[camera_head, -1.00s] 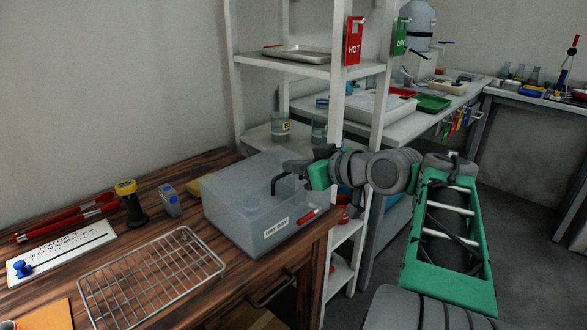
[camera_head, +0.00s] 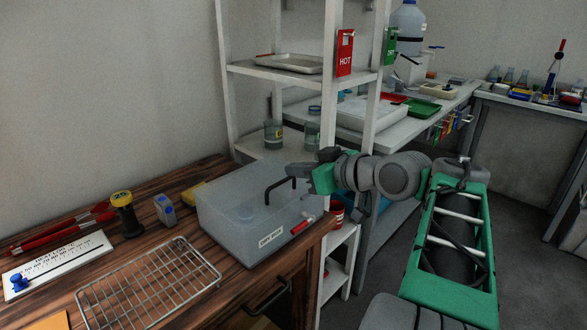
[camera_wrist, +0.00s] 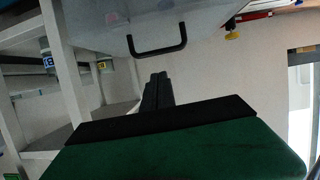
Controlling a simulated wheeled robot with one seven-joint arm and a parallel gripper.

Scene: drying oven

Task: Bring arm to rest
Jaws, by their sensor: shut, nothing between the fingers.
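My gripper (camera_head: 293,170) is at the end of my arm, above the back right of a translucent grey box with a black handle (camera_head: 265,190). In the wrist view the fingers of my gripper (camera_wrist: 158,82) are together with nothing between them. The box's handle also shows in the wrist view (camera_wrist: 157,50), apart from the fingertips. The box (camera_head: 225,225) sits closed on the wooden bench, with a label and a red marker on its front.
A wire rack (camera_head: 150,285), a yellow-topped black container (camera_head: 124,205) and red-handled tools (camera_head: 60,230) lie on the bench (camera_head: 90,205). A white shelf (camera_head: 226,100) with a red HOT tag (camera_head: 345,52) stands close behind my gripper.

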